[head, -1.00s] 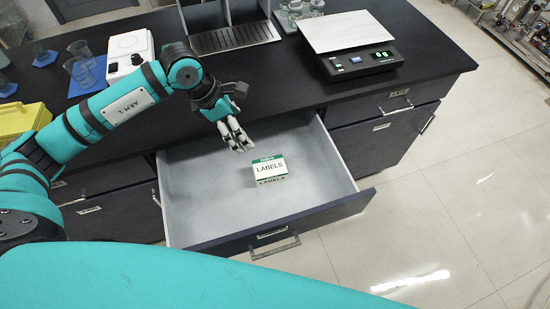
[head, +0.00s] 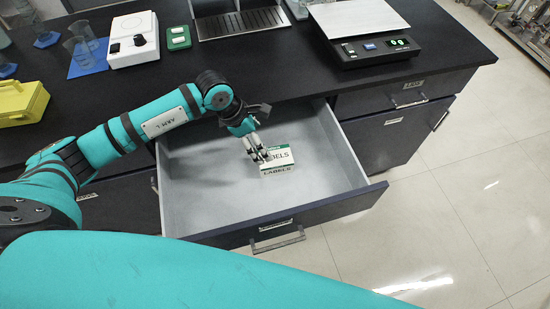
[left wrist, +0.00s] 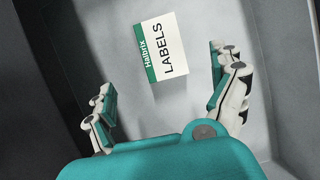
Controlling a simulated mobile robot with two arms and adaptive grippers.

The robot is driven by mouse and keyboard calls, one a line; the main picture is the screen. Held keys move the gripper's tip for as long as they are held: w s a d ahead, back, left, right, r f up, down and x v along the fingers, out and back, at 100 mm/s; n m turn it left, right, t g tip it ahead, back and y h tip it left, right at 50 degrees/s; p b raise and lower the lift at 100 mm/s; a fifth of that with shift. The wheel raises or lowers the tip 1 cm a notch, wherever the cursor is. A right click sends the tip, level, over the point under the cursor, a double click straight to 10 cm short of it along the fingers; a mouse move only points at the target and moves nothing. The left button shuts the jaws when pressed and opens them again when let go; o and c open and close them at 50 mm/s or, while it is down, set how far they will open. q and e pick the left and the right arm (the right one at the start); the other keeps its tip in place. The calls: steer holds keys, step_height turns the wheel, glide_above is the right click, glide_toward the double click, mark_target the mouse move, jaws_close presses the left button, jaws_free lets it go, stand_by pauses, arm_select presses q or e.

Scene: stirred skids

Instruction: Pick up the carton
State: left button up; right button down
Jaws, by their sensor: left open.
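The carton (head: 280,166) is a small white and green box marked "LABELS". It lies in the open drawer (head: 205,190), toward the drawer's right side. My left gripper (head: 261,158) is above the carton's left part and hides some of it in the head view. My right gripper is not in view.
The drawer's side walls and front panel (head: 280,215) surround the carton. The dark countertop (head: 290,70) is above and behind. A balance (head: 365,35), a white device (head: 133,38), beakers (head: 85,42) and a yellow case (head: 20,103) stand on it. The drawer floor left of the carton is clear.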

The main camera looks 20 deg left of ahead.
mark_target(274, 156)
arm_select(q)
steer(key=x, duration=0.5)
steer(key=shift+p, duration=0.35)
steer(key=x, duration=0.1)
steer(key=p+x, duration=0.1)
steer(key=x, duration=0.3)
steer(key=shift+s+d+r, duration=0.1)
steer(key=shift+s+d, duration=0.05)
steer(key=shift+d, duration=0.1)
steer(key=shift+f+p, duration=0.3)
steer(key=shift+f, duration=0.05)
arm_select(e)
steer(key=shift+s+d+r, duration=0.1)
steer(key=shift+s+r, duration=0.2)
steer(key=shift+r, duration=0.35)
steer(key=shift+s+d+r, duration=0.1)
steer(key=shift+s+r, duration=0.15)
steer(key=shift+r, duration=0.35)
arm_select(q)
steer(key=shift+f+b, duration=0.2)
steer(key=shift+b, duration=0.15)
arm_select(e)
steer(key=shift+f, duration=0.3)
arm_select(q)
steer(key=c, duration=1.3)
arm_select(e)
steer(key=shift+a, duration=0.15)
